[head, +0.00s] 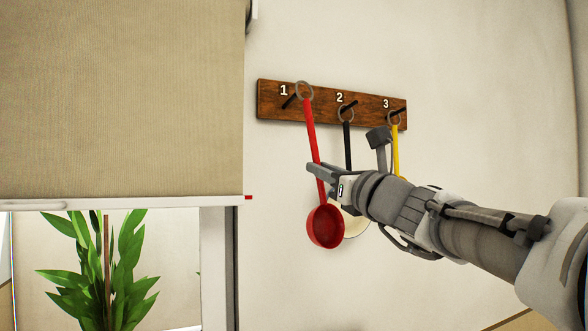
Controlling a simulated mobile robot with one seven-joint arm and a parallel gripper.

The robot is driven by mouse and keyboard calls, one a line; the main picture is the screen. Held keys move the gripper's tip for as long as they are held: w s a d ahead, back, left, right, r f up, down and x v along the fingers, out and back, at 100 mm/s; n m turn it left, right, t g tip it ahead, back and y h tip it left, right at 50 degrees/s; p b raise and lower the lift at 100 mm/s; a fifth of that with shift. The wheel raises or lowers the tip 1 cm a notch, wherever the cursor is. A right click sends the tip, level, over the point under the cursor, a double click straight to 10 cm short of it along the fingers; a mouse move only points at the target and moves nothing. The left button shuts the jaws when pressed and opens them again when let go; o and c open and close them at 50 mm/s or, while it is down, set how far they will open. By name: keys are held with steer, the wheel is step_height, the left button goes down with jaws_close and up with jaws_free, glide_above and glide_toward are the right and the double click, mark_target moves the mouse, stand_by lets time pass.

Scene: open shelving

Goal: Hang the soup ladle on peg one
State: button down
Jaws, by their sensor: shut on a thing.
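The red soup ladle (325,227) hangs nearly upright, bowl down, its handle leaning slightly left toward the top. My gripper (319,177) is shut on the lower handle, just above the bowl. The metal ring (304,90) at the handle's top is at the rack, by peg one (290,102) under the label "1". The ring overlaps the right end of this peg in the picture. I cannot tell whether it is around the peg or in front of it.
The wooden rack (365,118) is on the wall. A black-handled utensil (347,145) hangs at peg two and a yellow-handled one (396,140) at peg three, both partly hidden by my arm. A blind (120,100) and a plant (100,265) are at left.

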steer(key=w+a+f, duration=0.1)
steer(key=w+a, duration=0.2)
steer(key=w, duration=0.3)
steer(key=shift+w+f+b, duration=0.15)
steer(key=shift+w+b, duration=0.2)
steer(key=shift+b, duration=0.05)
stand_by(0.4)
steer(key=shift+d, duration=0.1)
stand_by(0.5)
